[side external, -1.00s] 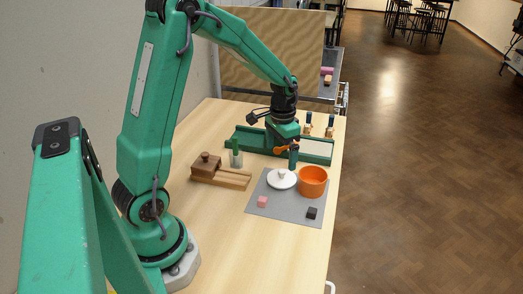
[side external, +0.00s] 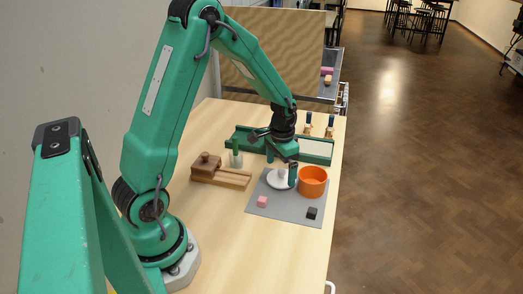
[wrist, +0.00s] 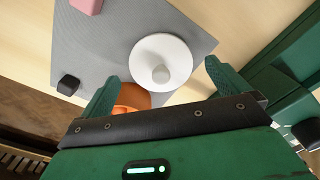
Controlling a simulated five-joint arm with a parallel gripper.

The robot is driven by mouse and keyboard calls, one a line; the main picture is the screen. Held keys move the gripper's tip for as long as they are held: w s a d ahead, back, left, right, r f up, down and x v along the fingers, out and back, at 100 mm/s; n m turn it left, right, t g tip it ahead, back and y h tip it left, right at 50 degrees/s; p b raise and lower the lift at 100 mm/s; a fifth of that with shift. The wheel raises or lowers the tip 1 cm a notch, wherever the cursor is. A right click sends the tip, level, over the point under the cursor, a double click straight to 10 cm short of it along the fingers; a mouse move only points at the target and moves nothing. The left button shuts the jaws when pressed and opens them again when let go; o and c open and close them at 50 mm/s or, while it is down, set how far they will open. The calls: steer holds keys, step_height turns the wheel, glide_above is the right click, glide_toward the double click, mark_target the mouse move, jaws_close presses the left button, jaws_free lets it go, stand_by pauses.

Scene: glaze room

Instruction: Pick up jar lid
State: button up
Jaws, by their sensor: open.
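The jar lid is a white disc with a round knob (side external: 275,182), lying on a grey mat (side external: 290,207); it also shows in the wrist view (wrist: 147,55). My gripper (side external: 281,165) is open and empty, low over the far side of the lid. In the side view one finger stands in front of the lid's right edge and hides part of it. In the wrist view the lid lies just beyond and between the two spread fingertips (wrist: 162,80), knob roughly centred. I cannot tell whether a finger touches the lid.
An orange pot (side external: 313,184) stands on the mat right beside the lid. A pink block (side external: 262,201) and a black block (side external: 311,213) lie at the mat's near side. A green tray (side external: 315,151) is behind; a wooden box (side external: 206,166) stands left. The near table is clear.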

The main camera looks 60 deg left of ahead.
steer(key=shift+f, duration=1)
steer(key=c, duration=0.9)
